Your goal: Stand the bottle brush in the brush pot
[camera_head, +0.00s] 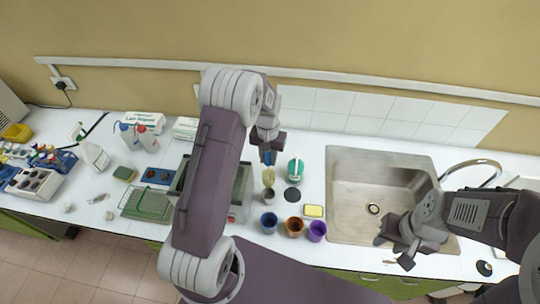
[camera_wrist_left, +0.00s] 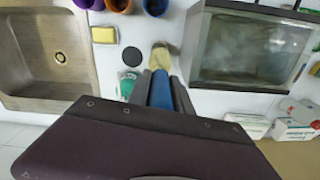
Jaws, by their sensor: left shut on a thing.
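My left gripper (camera_head: 268,150) is shut on the blue handle of the bottle brush (camera_head: 268,158). In the left wrist view the blue handle (camera_wrist_left: 161,92) lies between the fingers, with the pale yellowish brush head (camera_wrist_left: 158,60) beyond them. In the head view the brush head points down. A small grey-brown pot (camera_head: 268,195) stands on the counter just below it. In the left wrist view the brush head overlaps the pot; I cannot tell whether its tip is inside. My right gripper (camera_head: 397,246) hangs empty over the sink's front edge, its fingers apart.
Blue (camera_head: 269,222), orange (camera_head: 294,226) and purple (camera_head: 316,231) cups stand in front of the pot. A green-and-white bottle (camera_head: 294,170), a black disc (camera_head: 292,195) and a yellow sponge (camera_head: 313,211) are to its right. A glass-fronted box (camera_wrist_left: 250,50) stands close by.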

